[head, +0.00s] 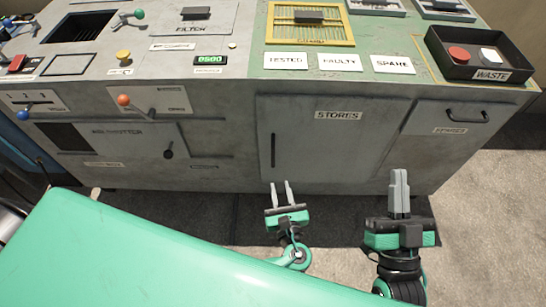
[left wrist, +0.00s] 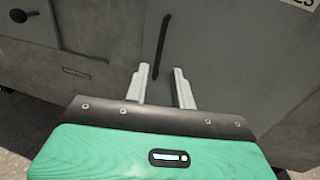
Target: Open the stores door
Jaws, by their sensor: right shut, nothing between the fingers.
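The stores door (head: 325,145) is a grey panel on the front of the cabinet, under a "STORES" label, and it looks shut. Its dark upright bar handle (head: 273,150) is near the door's left edge. The handle also shows in the left wrist view (left wrist: 161,48), beyond and between the fingertips. My left gripper (head: 282,190) is open and empty, below and in front of the handle, apart from it. In the left wrist view its two fingers (left wrist: 160,80) stand apart. My right gripper (head: 399,178) is shut and empty, in front of the cabinet's lower right part.
Left of the door are an orange-knobbed lever (head: 124,100) and a dark knob (head: 169,153). To the right is another panel with a handle (head: 468,117). A black waste tray (head: 485,72) sits on top. Open floor (head: 480,200) lies at the right.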

